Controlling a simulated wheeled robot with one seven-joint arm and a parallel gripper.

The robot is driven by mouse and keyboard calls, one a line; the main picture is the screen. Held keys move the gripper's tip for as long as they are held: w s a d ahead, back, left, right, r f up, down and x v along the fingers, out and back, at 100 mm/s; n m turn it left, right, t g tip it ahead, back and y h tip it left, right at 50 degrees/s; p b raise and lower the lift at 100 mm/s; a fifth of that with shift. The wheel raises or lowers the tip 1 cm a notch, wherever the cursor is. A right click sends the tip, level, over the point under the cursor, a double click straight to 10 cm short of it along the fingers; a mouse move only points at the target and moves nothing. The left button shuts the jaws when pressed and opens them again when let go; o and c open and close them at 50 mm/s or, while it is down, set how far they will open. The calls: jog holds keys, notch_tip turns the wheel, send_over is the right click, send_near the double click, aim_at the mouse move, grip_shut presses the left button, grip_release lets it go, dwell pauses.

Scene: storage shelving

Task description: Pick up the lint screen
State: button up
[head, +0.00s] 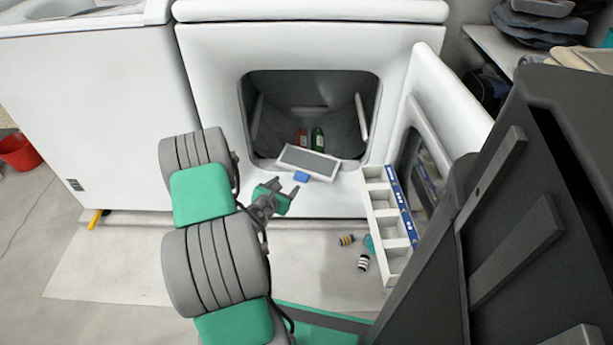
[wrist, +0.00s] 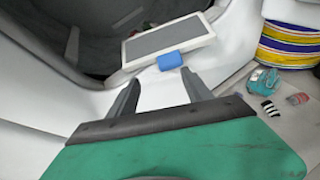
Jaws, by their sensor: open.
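The lint screen (head: 309,161) is a flat grey mesh panel in a white frame with a blue tab (head: 301,177) on its near edge. It rests tilted at the lower lip of the dryer's opening. In the wrist view the lint screen (wrist: 166,41) lies just ahead of my fingers, with its blue tab (wrist: 169,61) facing me. My gripper (head: 288,187) is open and empty, just short of the tab in the head view. In the wrist view my gripper (wrist: 158,90) has its two fingers spread, with the tab beyond and between their tips, apparently untouched.
The white dryer (head: 215,60) has its door (head: 450,95) swung open to the right. Red (head: 302,137) and green (head: 317,139) items lie inside. A white compartment rack (head: 372,205) stands at right, with small striped objects (head: 363,262) on the floor nearby. A white machine (head: 90,110) stands left.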

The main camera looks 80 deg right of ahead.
aim_at(300, 179)
jog(key=shift+n, duration=0.6)
jog(key=s+d+f+b, duration=0.1)
jog(key=d, duration=0.1)
jog(key=s+d+f+b, duration=0.1)
jog(key=d, duration=0.1)
jog(key=s+d+f+b, duration=0.1)
jog(key=d+f, duration=0.1)
jog(key=shift+d, duration=0.35)
jog(key=shift+d+b, duration=0.3)
jog(key=shift+d, duration=0.2)
grip_shut()
